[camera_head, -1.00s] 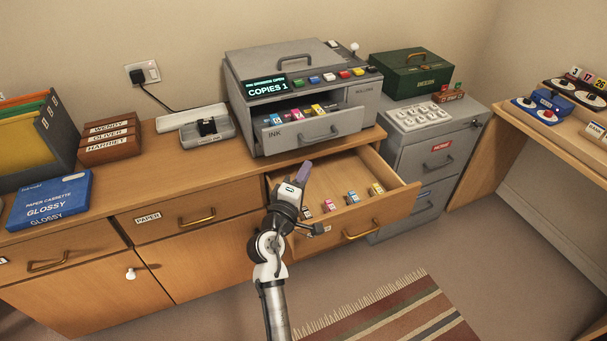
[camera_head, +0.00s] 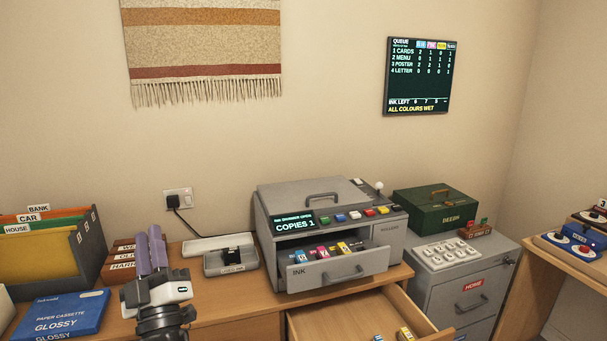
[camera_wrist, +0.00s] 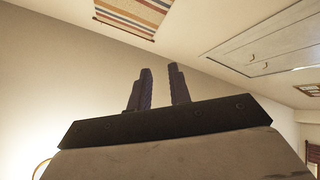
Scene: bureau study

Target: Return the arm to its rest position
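My gripper (camera_head: 150,249) is raised over the left part of the wooden cabinet in the head view, its purple fingers pointing up. In the wrist view the two fingers (camera_wrist: 159,88) stand apart with only wall and ceiling behind them, so it is open and empty. It is clear of the printer (camera_head: 330,235) and hides part of the wooden name blocks (camera_head: 123,268) behind it. My arm below the wrist is out of the head view.
The printer's ink drawer (camera_head: 338,268) is open with several cartridges. The wooden drawer (camera_head: 408,310) below is pulled out and holds cartridges. A blue paper cassette (camera_head: 60,314) lies left of my gripper. A grey cabinet (camera_head: 470,285) stands right.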

